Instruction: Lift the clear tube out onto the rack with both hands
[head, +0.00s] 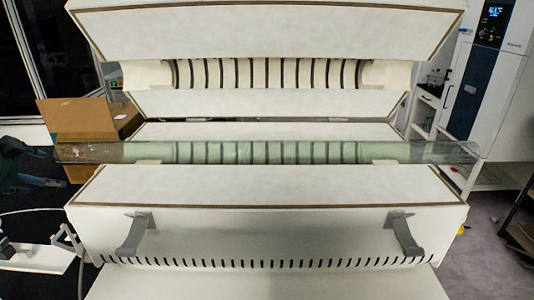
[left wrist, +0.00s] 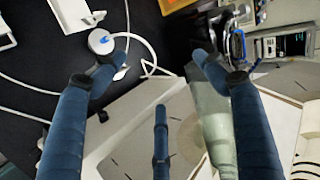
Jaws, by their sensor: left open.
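The clear tube (head: 265,152) lies level across the open white furnace body, its two ends sticking out past the sides. In the left wrist view the greenish tube (left wrist: 208,105) runs between the middle and right fingers, partly behind the right one. My left gripper (head: 55,168) is at the left edge of the head view, close to the tube's left end. Its blue fingers are spread open in the wrist view (left wrist: 160,75); whether any finger touches the tube I cannot tell. My right gripper is out of view. Two grey hooked brackets (head: 130,236) (head: 405,235), likely the rack, stick out empty from the furnace front.
The raised white lid (head: 270,32) hangs over the tube. A cardboard box (head: 88,118) stands behind the tube's left end. A white device with cables (head: 40,256) is at lower left. A tall white cabinet (head: 490,75) stands at right. The space before the brackets is clear.

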